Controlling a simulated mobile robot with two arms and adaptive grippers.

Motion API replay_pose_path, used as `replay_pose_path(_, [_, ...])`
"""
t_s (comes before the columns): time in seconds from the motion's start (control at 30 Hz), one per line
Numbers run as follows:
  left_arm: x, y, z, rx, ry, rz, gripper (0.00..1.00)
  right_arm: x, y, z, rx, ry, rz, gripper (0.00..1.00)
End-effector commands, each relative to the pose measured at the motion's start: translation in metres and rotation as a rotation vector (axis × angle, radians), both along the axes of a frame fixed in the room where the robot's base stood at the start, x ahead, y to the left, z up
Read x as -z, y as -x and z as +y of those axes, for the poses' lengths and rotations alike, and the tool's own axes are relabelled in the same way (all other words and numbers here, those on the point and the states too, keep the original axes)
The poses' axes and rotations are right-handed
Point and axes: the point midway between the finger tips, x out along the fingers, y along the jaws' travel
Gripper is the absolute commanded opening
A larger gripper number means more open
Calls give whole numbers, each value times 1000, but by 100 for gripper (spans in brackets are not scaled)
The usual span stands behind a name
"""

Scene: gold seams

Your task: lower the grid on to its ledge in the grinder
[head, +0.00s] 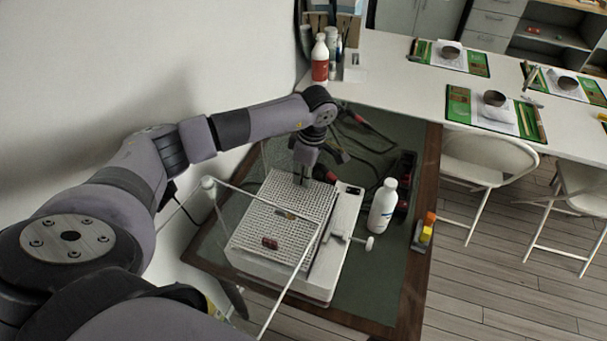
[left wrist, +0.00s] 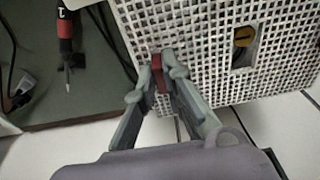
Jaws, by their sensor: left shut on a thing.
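The white mesh grid (head: 262,220) spans the top of the white grinder (head: 322,272) in the head view. Its slot shows a brass-coloured grinding bit (left wrist: 245,36) in the left wrist view. A dark red grip (head: 270,243) sits on the grid's near part. My left gripper (head: 303,182) is at the grid's far edge. In the left wrist view my left gripper (left wrist: 163,80) is shut on another dark red grip there. The ledge is hidden under the grid, and I cannot tell whether the grid touches it. My right gripper is out of view.
A clear guard with a white frame (head: 309,250) stands around the grinder's near side. A white bottle (head: 383,206) stands to its right, with yellow and orange blocks (head: 425,228) beyond. Cables and a red-handled tool (left wrist: 66,30) lie behind. White worktables hold green mats.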

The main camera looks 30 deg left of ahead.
Motion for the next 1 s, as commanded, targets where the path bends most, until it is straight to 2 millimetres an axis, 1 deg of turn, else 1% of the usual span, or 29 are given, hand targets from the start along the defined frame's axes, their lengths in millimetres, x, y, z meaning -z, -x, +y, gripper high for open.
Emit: replay_pose_path(1.0, [16, 0, 0, -1, 0, -1, 0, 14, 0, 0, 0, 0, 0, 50])
